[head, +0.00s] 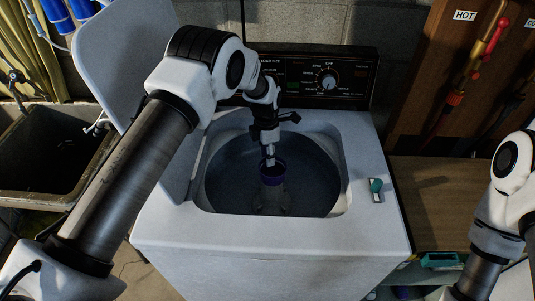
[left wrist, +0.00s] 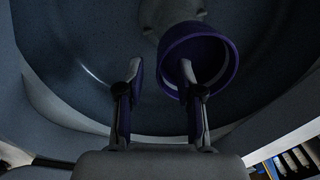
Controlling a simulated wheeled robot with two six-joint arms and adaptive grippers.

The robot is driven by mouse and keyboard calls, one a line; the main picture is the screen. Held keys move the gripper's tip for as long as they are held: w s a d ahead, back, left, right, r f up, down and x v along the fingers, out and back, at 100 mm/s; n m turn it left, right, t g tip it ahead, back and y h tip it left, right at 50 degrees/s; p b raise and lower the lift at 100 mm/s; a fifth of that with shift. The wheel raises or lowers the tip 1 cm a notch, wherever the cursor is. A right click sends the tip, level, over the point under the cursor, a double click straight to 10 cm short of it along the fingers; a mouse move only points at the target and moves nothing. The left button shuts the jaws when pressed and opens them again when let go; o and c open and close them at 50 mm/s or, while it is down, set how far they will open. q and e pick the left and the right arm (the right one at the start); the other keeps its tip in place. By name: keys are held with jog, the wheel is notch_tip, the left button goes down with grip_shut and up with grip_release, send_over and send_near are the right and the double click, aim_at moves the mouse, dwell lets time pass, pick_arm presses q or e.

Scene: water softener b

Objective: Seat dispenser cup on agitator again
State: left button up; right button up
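The purple dispenser cup (head: 272,179) is in the washer tub, above the grey agitator (head: 271,201). In the left wrist view the cup's round purple rim (left wrist: 229,72) faces the camera, with grey agitator parts (left wrist: 165,12) beyond it. I cannot tell whether the cup is fully seated. My left gripper (head: 269,160) reaches down into the tub at the cup. In the left wrist view its fingers (left wrist: 162,72) are apart, one left of the cup and one inside its rim, with the cup's near wall between them. My right gripper is out of view.
The washer's white top (head: 300,232) surrounds the tub opening. Its raised lid (head: 118,70) stands at the left, and the control panel (head: 325,82) is behind. A small white and teal item (head: 376,189) lies on the right top. A sink (head: 50,150) stands left.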

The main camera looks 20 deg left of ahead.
pick_arm(q)
notch_tip(320, 180, up, 12)
jog(key=shift+w+a, duration=0.25)
jog(key=shift+w, duration=0.05)
dwell(0.4)
